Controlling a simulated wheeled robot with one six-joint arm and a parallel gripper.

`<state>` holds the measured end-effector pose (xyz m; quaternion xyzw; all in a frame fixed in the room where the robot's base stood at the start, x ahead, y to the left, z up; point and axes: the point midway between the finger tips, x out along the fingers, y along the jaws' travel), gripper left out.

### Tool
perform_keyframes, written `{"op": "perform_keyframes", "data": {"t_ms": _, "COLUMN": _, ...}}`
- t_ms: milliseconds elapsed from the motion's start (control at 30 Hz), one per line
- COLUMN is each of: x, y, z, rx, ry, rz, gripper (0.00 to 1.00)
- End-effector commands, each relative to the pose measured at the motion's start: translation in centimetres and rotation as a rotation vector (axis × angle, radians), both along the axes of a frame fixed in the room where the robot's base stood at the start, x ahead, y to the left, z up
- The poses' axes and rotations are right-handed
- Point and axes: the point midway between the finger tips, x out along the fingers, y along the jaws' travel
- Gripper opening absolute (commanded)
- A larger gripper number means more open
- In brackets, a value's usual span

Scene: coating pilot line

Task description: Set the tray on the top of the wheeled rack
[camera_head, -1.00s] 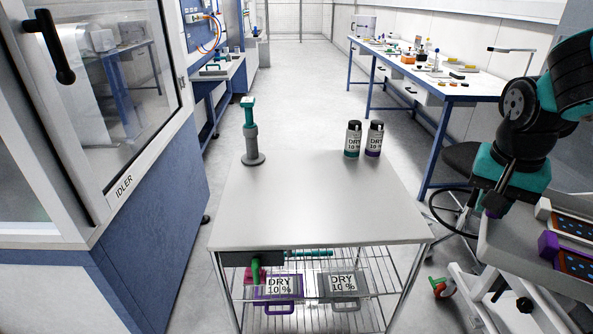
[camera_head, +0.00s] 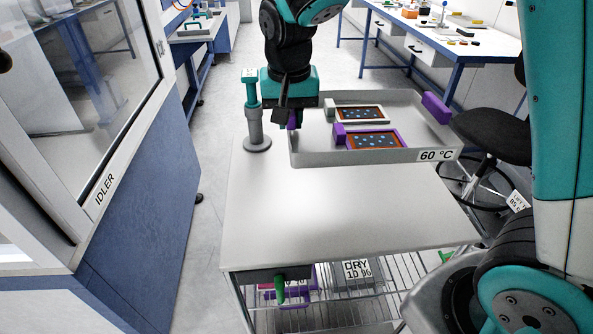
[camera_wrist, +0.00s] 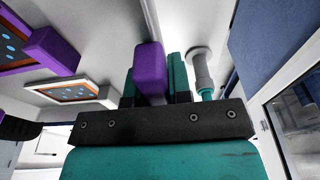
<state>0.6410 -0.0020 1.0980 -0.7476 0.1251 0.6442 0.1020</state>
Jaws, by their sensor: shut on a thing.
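The grey tray (camera_head: 389,157) has purple end handles and a "60 °C" label. It carries two framed plates, one white (camera_head: 361,114) and one purple (camera_head: 375,139). My gripper (camera_head: 291,121) is shut on its left purple handle, which also shows between the fingers in the wrist view (camera_wrist: 150,72). The tray looks level, over the back right of the wheeled rack's top (camera_head: 335,215) and jutting past its right side. I cannot tell whether it touches the top. The two dark bottles seen earlier on the rack are not visible, probably hidden by the tray or arm.
A grey post with a teal head (camera_head: 256,118) stands at the rack's back left, close to my gripper; it also shows in the wrist view (camera_wrist: 201,70). The front of the top is clear. A black stool (camera_head: 485,130) stands to the right, the IDLER cabinet (camera_head: 130,220) to the left.

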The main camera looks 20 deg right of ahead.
Motion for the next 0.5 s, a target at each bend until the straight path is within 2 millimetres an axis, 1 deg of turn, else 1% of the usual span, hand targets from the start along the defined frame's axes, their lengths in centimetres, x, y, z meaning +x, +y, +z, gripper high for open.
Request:
{"op": "perform_keyframes", "data": {"t_ms": 67, "x": 0.0, "y": -0.1, "z": -0.1, "rx": -0.001, "ry": -0.001, "rz": -0.001, "gripper": 0.00}}
{"op": "perform_keyframes", "data": {"t_ms": 167, "x": 0.0, "y": 0.1, "z": -1.2, "rx": -0.002, "ry": 0.004, "rz": 0.002, "gripper": 0.00}}
{"op": "perform_keyframes", "data": {"t_ms": 267, "x": -0.1, "y": 0.4, "z": -3.5, "rx": -0.004, "ry": 0.008, "rz": 0.006, "gripper": 0.00}}
{"op": "perform_keyframes", "data": {"t_ms": 500, "x": -0.1, "y": 0.9, "z": -10.0, "rx": -0.004, "ry": 0.008, "rz": 0.013, "gripper": 0.00}}
